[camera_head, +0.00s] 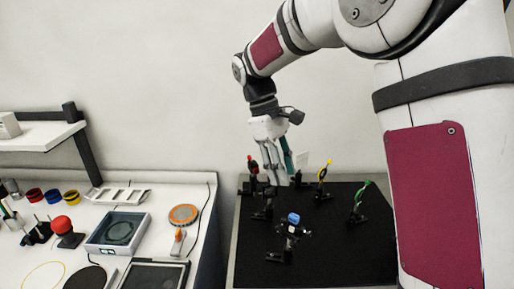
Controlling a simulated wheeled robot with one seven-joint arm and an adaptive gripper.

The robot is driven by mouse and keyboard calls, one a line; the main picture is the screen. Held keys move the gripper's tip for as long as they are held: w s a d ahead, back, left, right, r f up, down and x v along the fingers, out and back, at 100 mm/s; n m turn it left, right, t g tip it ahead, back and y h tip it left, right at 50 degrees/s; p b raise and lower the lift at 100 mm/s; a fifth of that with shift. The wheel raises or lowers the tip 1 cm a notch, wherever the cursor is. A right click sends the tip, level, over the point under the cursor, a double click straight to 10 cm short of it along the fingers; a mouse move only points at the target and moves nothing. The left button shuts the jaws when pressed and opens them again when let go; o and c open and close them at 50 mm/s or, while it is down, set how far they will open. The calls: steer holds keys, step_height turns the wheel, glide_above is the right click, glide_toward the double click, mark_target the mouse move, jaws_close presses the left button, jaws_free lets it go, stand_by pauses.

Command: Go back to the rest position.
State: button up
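My gripper (276,176) hangs fingers-down over the back part of the black breadboard (335,262). Its fingers look close together, but the view is too small to show whether they are open or shut. A teal strip (288,155) shows right beside the fingers; I cannot tell whether it is held or stands behind them. My arm comes down from the upper right, bent at the elbow.
Small mounts stand on the breadboard: one with a red top (252,168), one yellow (323,174), one green (359,198), one blue (293,219). A white bench (195,235) at left holds a scale (117,233), a red ball-topped item (62,225) and an orange-rimmed disc (183,214).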

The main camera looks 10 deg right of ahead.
steer(key=s+d+r+m+t+y+b, duration=0.15)
steer(key=s+r+m+t, duration=0.25)
steer(key=s+r, duration=0.45)
steer(key=s+d+f+m+t+y+b, duration=0.1)
steer(key=s+f+m+t, duration=0.3)
steer(key=s, duration=0.8)
steer(key=shift+d+f+m+t+y, duration=0.15)
steer(key=shift+d+m+t+y, duration=0.05)
steer(key=shift+m+t+y, duration=0.2)
